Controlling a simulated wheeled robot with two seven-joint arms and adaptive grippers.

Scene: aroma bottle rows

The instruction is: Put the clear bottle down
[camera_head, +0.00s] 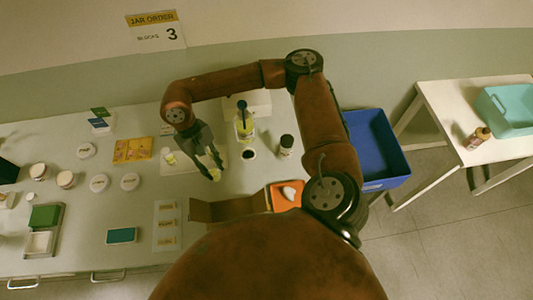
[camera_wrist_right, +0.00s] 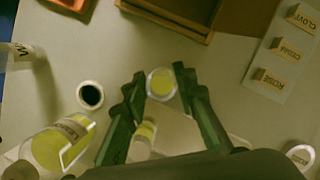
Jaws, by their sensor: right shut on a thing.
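My right gripper (camera_head: 210,168) is over the middle of the worktable, pointing down. It is shut on a small clear bottle (camera_head: 214,174) with yellow liquid. In the right wrist view the bottle (camera_wrist_right: 161,84) shows from above as a round yellow mouth between the fingertips (camera_wrist_right: 163,92). The frames do not show clearly whether its base touches the table. Another small bottle with yellow contents (camera_wrist_right: 143,140) stands behind the fingers on a pale mat. My left gripper is not in view.
A brown box (camera_head: 228,209) and orange tray (camera_head: 283,203) lie nearer me. Several white lids and a label card (camera_head: 165,226) are at left.

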